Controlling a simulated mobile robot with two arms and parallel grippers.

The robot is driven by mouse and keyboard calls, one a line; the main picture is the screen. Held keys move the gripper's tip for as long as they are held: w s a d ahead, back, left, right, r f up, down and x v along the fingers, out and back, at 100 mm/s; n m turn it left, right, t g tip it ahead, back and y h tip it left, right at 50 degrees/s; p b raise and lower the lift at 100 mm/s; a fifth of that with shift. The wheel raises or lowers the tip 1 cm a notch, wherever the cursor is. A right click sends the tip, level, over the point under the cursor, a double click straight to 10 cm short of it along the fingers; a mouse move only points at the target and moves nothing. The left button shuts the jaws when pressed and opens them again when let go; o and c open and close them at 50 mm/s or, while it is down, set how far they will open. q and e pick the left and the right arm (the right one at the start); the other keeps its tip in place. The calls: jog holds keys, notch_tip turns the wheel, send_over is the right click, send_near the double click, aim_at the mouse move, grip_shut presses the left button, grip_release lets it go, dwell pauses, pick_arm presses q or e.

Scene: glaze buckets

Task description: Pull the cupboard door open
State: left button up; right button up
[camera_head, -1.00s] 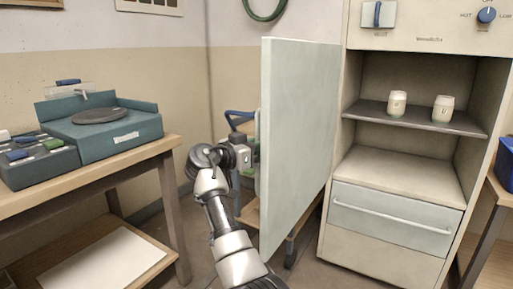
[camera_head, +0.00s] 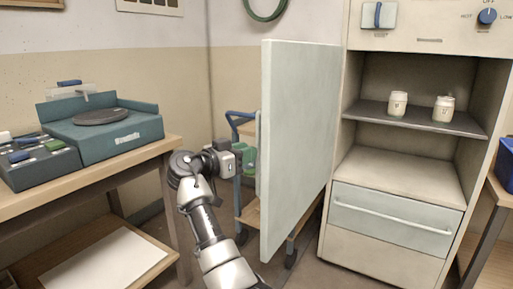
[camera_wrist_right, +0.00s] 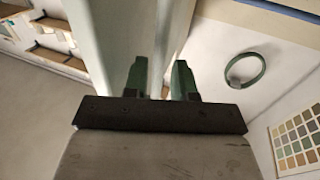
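The pale green cupboard door (camera_head: 298,140) stands wide open, swung out from the left side of the cream cupboard (camera_head: 400,170). Its outer face is turned away, and only a sliver of its handle (camera_head: 258,135) shows past the door's left edge. My right gripper (camera_head: 247,160) is just left of that edge, on the outer side. In the right wrist view the two green fingers (camera_wrist_right: 159,80) are apart, with the pale door (camera_wrist_right: 115,40) beyond and to the left. I see nothing held between them. My left gripper is not in view.
Two white jars (camera_head: 398,104) (camera_head: 443,108) stand on the cupboard's dark shelf (camera_head: 420,121). A closed drawer (camera_head: 395,215) is below. A wooden table (camera_head: 90,178) with a teal wheel unit (camera_head: 105,130) is at left. A blue-handled cart (camera_head: 240,118) is behind the door.

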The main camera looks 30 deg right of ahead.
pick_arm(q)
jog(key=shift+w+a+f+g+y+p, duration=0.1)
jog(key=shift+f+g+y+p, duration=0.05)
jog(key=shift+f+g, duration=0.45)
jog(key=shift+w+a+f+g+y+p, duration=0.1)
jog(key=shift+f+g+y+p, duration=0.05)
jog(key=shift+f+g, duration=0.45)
pick_arm(e)
jog(key=s+a, duration=0.1)
jog(key=a, duration=0.5)
jog(key=shift+s, duration=0.1)
